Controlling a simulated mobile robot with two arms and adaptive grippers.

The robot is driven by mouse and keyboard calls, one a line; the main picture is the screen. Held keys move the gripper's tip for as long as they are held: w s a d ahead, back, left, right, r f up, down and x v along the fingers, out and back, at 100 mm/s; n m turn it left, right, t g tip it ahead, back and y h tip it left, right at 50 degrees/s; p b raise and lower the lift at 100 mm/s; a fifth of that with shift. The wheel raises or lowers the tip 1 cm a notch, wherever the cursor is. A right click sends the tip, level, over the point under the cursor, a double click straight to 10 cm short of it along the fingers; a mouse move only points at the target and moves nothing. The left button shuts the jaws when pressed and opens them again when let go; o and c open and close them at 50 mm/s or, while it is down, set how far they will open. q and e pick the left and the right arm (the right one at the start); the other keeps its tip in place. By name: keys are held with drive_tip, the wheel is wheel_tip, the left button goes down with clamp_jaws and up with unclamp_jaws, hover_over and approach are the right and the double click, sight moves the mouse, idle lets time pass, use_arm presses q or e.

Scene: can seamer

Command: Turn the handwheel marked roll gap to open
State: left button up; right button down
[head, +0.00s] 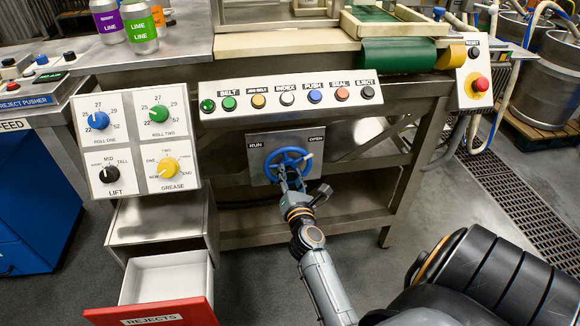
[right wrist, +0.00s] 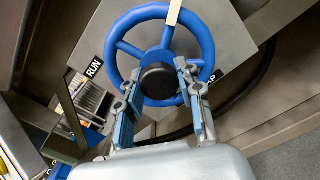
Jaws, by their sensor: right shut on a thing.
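The blue handwheel (head: 288,152) is on a grey plate (head: 257,163) at the front of the machine, below the button row. RUN is marked at the plate's upper left and OPEN at its upper right. A pale pointer or spoke end on the wheel points right and slightly up in the head view. My right gripper (head: 284,175) reaches the wheel from below. In the right wrist view the gripper (right wrist: 157,92) has its fingers on both sides of the black hub, at the lower rim of the wheel (right wrist: 211,42), shut on it. Part of the plate's lower label is hidden. My left gripper is not in view.
A row of push buttons (head: 290,97) runs above the wheel. The knob panel (head: 137,135) is at the left, with the open rejects drawer (head: 165,280) below it. A red stop button (head: 480,84) is at the right. A shelf lies behind my right arm.

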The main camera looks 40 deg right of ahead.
sight(290, 170)
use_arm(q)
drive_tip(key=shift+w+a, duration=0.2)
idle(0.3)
use_arm(e)
drive_tip(key=c, duration=0.9)
unclamp_jaws()
drive_tip(key=shift+o, duration=0.2)
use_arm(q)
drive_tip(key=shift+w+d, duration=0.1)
use_arm(e)
drive_tip(key=shift+r, duration=0.15)
drive_tip(key=shift+r, duration=0.3)
wheel_tip(290, 170, up, 9)
drive_tip(key=shift+r, duration=0.1)
